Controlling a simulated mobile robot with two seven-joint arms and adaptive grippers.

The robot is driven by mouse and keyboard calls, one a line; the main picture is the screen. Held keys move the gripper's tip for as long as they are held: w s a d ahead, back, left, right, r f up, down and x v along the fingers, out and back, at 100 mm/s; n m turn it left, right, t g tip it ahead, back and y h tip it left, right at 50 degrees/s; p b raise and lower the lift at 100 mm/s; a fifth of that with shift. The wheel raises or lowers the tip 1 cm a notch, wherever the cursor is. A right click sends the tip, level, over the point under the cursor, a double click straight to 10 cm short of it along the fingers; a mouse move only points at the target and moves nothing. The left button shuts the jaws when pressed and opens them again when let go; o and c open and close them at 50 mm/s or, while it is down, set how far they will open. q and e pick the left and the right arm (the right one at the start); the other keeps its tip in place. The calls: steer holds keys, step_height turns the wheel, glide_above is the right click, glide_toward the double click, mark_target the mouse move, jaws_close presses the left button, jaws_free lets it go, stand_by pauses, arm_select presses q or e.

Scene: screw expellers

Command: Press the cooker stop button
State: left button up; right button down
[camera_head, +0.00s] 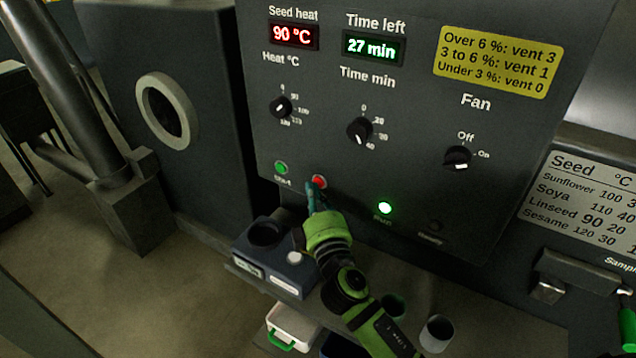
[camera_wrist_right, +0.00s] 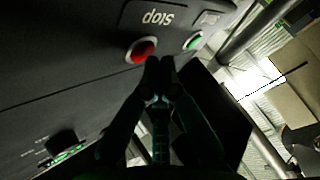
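The red stop button (camera_head: 319,181) sits low on the dark control panel (camera_head: 330,135), just right of the green start button (camera_head: 281,168). My right gripper (camera_head: 311,190) is at the panel, its tips just below and left of the red button in the head view. In the right wrist view the fingertips (camera_wrist_right: 160,64) are together, empty, beside the red button (camera_wrist_right: 141,50) labelled "Stop". I cannot tell whether they touch it. The green button (camera_wrist_right: 193,41) also shows there. The Run light (camera_head: 385,208) glows green; the Ready light (camera_head: 435,226) is dark. My left gripper is not in view.
The displays read seed heat 90 °C and time left 27 min. Heat (camera_head: 280,107), time (camera_head: 359,131) and fan (camera_head: 457,158) knobs sit above. A blue-grey device (camera_head: 272,258) and a grey cup (camera_head: 437,334) stand below, near my right arm.

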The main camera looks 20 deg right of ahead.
steer(key=shift+w+d, duration=0.25)
steer(key=shift+d, duration=0.15)
stand_by(0.7)
stand_by(0.3)
steer(key=shift+s+a, duration=0.5)
steer(key=shift+a, duration=0.2)
steer(key=s+a, duration=0.1)
steer(key=a, duration=0.1)
steer(key=s+a+b, duration=0.1)
steer(key=s+a, duration=0.1)
stand_by(0.3)
steer(key=shift+s, duration=0.1)
stand_by(0.6)
